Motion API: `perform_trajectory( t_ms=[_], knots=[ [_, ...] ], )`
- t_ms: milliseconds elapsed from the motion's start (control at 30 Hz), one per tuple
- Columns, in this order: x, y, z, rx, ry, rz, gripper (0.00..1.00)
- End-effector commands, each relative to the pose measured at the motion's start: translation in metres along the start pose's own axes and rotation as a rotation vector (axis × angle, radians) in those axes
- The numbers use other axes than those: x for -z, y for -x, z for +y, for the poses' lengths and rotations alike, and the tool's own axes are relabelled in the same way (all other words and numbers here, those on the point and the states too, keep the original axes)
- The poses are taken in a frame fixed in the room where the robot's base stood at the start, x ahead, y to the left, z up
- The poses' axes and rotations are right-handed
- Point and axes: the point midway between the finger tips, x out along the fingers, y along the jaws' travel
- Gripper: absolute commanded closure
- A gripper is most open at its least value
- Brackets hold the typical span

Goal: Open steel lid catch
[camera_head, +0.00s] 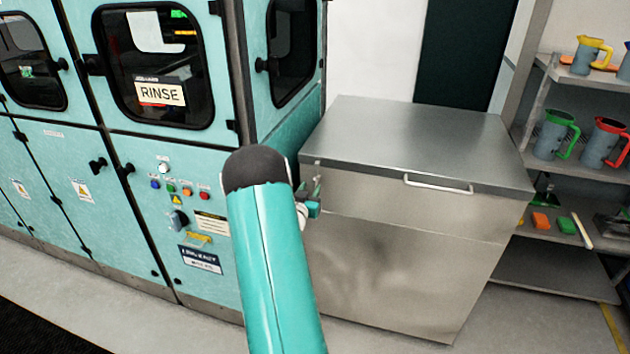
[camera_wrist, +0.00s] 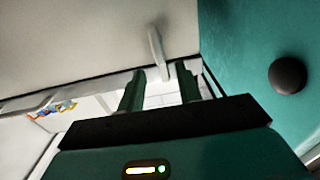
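The steel chest (camera_head: 400,260) stands right of the teal machine, with its flat steel lid (camera_head: 410,130) down. A bar handle (camera_head: 438,185) runs along the lid's front edge. In the wrist view, a short pale bar (camera_wrist: 157,50), which looks like the catch, stands out from the steel surface near the lid's edge. My gripper (camera_head: 314,198) is at the chest's left front corner, partly hidden by my arm. In the wrist view my gripper (camera_wrist: 161,85) has its two fingers apart and nothing between them. The bar appears just beyond the fingertips; contact cannot be made out.
The teal machine with the RINSE window (camera_head: 160,93) and button panel (camera_head: 180,190) stands close on the left. Its side wall and a dark knob (camera_wrist: 287,75) are near my gripper in the wrist view. Shelves with jugs (camera_head: 555,134) stand at right. Floor is clear in front.

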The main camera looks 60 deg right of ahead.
Motion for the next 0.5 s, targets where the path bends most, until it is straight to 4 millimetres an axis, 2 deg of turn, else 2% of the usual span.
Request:
perform_trajectory(
  t_ms=[33, 200, 333, 500],
  knots=[
    [0.000, -0.011, 0.002, -0.003, 0.000, 0.001, 0.65],
    [0.000, -0.041, 0.001, -0.001, -0.001, 0.001, 0.65],
    [0.000, -0.056, 0.001, 0.000, 0.000, 0.000, 0.65],
    [0.000, -0.062, 0.000, 0.001, -0.001, -0.001, 0.65]
  ],
)
